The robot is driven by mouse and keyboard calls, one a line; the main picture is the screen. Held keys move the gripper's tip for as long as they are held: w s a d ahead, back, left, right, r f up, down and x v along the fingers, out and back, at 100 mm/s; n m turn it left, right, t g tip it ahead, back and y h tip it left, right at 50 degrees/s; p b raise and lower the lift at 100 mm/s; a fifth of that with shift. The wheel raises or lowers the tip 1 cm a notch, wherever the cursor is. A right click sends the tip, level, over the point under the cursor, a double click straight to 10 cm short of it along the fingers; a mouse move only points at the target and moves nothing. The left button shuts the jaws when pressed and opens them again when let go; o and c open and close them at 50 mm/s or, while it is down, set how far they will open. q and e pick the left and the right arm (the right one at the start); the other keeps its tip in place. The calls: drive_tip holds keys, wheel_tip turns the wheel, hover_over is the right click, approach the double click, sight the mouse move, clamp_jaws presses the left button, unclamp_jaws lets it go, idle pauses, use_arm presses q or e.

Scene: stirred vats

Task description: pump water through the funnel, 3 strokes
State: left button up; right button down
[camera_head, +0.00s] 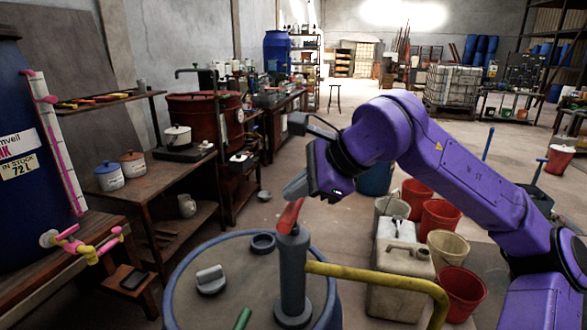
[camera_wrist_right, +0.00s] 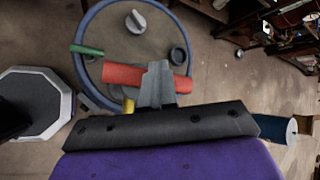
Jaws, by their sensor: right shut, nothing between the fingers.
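The hand pump (camera_head: 292,270) is a grey upright cylinder on top of a blue-rimmed drum (camera_head: 172,290). Its red handle (camera_head: 290,217) tilts up at the top, and a yellow spout pipe (camera_head: 385,278) runs off to the right. My right gripper (camera_head: 292,190) is shut and empty, just above the red handle. In the right wrist view its fingertips (camera_wrist_right: 157,72) overlap the red handle (camera_wrist_right: 125,76); whether they touch it I cannot tell. I cannot make out a funnel in either view. My left gripper is not in view.
A grey cap (camera_head: 210,279), a dark ring (camera_head: 262,243) and a green rod (camera_head: 243,318) are on the drum top. Beside it stand a pale jerrycan (camera_head: 400,287) and several buckets, including a red one (camera_head: 461,290). A wooden bench (camera_head: 150,190) stands left; the floor behind is open.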

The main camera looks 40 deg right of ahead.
drive_tip(key=shift+f+b, duration=0.35)
drive_tip(key=shift+f, duration=0.25)
drive_tip(key=shift+r, duration=0.1)
drive_tip(key=shift+r+p, duration=2.9)
drive_tip(key=shift+r, duration=0.65)
wheel_tip(320, 180, up, 6)
drive_tip(key=p, duration=0.5)
hover_over(297, 206)
